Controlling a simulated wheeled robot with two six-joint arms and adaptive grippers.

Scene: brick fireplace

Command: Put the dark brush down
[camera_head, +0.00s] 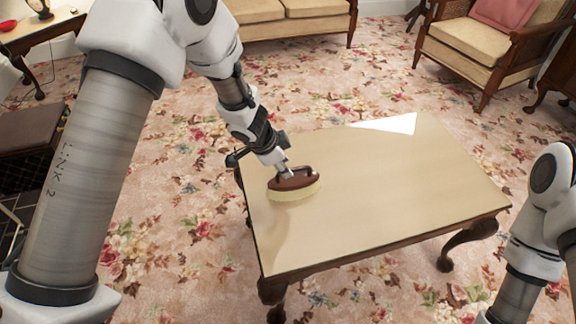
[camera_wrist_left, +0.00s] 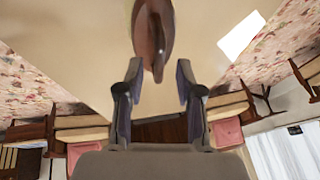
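The dark brush (camera_head: 294,179), with a reddish-brown back and pale bristles, rests bristles down on the table (camera_head: 385,190) near its left edge. It also shows in the left wrist view (camera_wrist_left: 152,30), at the top. My left gripper (camera_head: 284,168) is right at the brush from above and behind its far side. In the left wrist view the gripper's fingers (camera_wrist_left: 157,80) are spread, with visible gaps on both sides of the brush's narrow end.
The tabletop is otherwise bare except for a bright white patch (camera_head: 390,123) at its far edge. A cushioned armchair (camera_head: 470,45) and a sofa (camera_head: 285,18) stand beyond. A dark stool (camera_head: 28,130) is at the left. Floral carpet surrounds the table.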

